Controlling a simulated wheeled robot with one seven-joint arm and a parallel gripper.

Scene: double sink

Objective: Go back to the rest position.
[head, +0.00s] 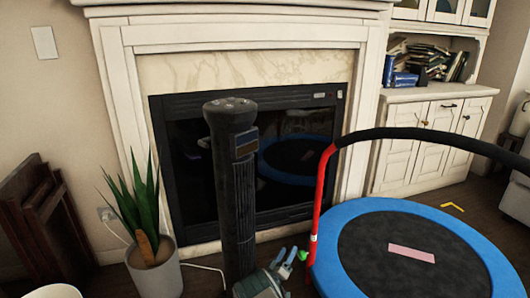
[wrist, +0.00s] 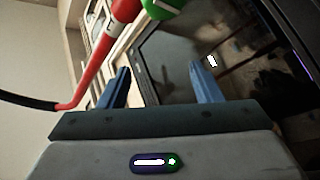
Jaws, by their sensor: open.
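My gripper (head: 287,256) is low in the head view, in front of the fireplace and just left of the trampoline's red post. Its two blue fingers are spread apart with nothing between them. In the wrist view the open fingers of my gripper (wrist: 161,82) point towards the dark fireplace glass (wrist: 167,68). The red post (wrist: 112,28) and a green part (wrist: 163,8) show close by at the top of that view.
A blue-rimmed trampoline (head: 352,222) with a black handlebar stands at the right. A dark tower appliance (head: 236,200) stands in the middle before the fireplace (head: 170,35). A potted plant (head: 155,273) is at the left. White cabinets (head: 420,150) stand at the back right.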

